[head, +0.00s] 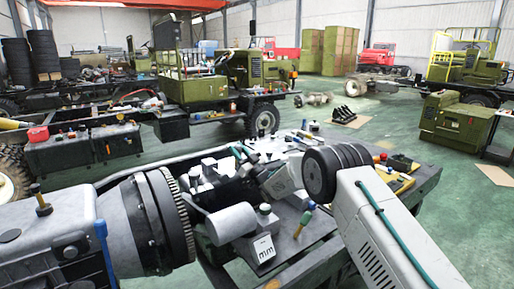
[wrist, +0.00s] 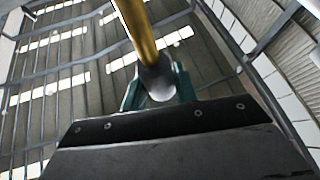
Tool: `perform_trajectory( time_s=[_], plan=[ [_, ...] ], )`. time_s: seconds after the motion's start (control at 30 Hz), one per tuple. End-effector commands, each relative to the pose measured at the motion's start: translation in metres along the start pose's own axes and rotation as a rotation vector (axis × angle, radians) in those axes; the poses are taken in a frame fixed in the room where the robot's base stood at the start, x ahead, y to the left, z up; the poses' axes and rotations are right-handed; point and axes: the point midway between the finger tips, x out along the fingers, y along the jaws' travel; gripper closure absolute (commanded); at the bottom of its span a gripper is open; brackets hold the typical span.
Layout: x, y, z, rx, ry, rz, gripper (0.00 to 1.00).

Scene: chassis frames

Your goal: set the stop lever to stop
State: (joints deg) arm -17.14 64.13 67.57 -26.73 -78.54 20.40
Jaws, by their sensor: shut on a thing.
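In the wrist view my gripper (wrist: 157,90) points up toward the roof, with two teal fingers beyond a dark plate. It is shut on the rounded grey end of a gold rod (wrist: 141,38), which looks like the stop lever. The rod runs out of the top of the picture, so its base and any stop mark are hidden. In the head view my arm reaches in from the right over the cluttered bench. The fingers and the lever cannot be made out there.
A large engine (head: 55,240) with a toothed ring stands at the left front. The bench (head: 400,215) holds tools, bottles and a small white card (head: 264,249). Green vehicles (head: 225,75) stand behind.

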Motion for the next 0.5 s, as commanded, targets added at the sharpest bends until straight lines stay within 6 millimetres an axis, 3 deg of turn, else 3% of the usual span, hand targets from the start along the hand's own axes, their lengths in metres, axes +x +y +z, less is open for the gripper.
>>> perform_trajectory(
  time_s=[0.5],
  plan=[
    [-0.0013, -0.0109, -0.0003, -0.008, 0.077, -0.013, 1.00]
  ],
)
